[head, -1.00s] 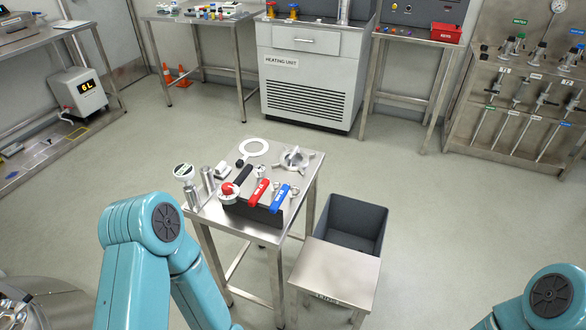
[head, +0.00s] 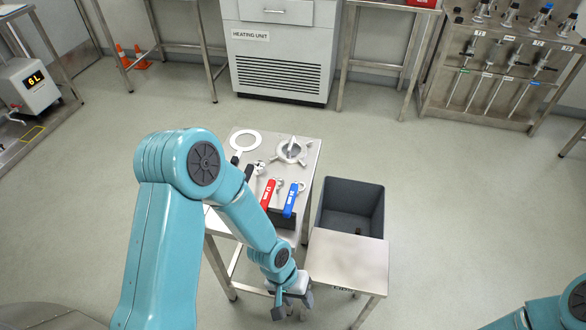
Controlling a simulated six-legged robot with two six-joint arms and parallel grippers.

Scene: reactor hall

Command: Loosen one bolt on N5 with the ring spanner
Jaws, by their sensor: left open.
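I cannot make out the ring spanner or N5 with its bolts in the head view. My left gripper (head: 292,306) is open and empty, pointing down in front of the small steel table (head: 313,160), left of the low steel shelf. My left arm hides the left part of that table. My right gripper is out of view; only a piece of my right arm shows at the lower right corner.
A grey bin (head: 350,190) stands behind the low steel shelf (head: 347,260). Floor is clear at the right.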

